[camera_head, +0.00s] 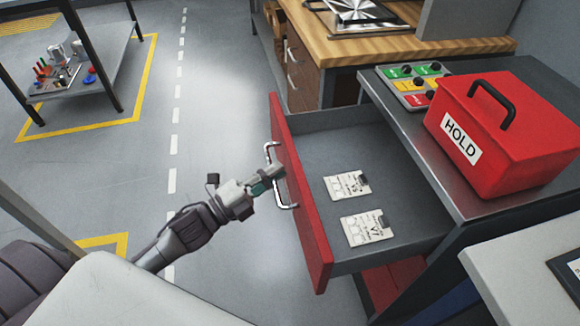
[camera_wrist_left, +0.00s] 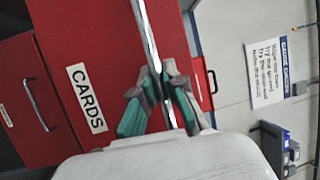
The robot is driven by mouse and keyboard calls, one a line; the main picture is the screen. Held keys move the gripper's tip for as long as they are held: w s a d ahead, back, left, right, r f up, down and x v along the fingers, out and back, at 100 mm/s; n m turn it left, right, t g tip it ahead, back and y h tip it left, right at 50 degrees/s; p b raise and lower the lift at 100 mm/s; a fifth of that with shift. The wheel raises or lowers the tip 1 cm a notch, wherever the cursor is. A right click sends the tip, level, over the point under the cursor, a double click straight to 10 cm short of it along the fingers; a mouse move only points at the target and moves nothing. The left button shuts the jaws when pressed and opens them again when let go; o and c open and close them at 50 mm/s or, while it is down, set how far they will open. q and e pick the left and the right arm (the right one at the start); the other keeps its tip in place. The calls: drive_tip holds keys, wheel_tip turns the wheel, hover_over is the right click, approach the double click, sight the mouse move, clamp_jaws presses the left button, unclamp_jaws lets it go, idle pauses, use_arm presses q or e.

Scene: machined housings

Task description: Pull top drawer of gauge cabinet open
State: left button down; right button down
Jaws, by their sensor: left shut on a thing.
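The gauge cabinet (camera_head: 440,168) has a dark grey top. Its red-fronted top drawer (camera_head: 300,190) is pulled out, with the grey inside showing and two white cards (camera_head: 347,187) lying in it. My left gripper (camera_head: 268,180) is shut on the drawer's silver bar handle (camera_head: 283,204). In the left wrist view the gripper's green-padded fingers (camera_wrist_left: 160,95) sit on both sides of the handle (camera_wrist_left: 148,40). The red front beside it carries a CARDS label (camera_wrist_left: 87,98). My right gripper is not in view.
A wooden bench (camera_head: 400,48) is behind, and a white surface (camera_head: 510,275) is at the lower right. The floor left of the drawer is clear.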

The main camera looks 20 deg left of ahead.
use_arm(q)
drive_tip(key=shift+s+a, duration=0.2)
drive_tip(key=shift+a, duration=0.1)
drive_tip(key=c, duration=1.2)
unclamp_jaws()
drive_tip(key=v, duration=1.2)
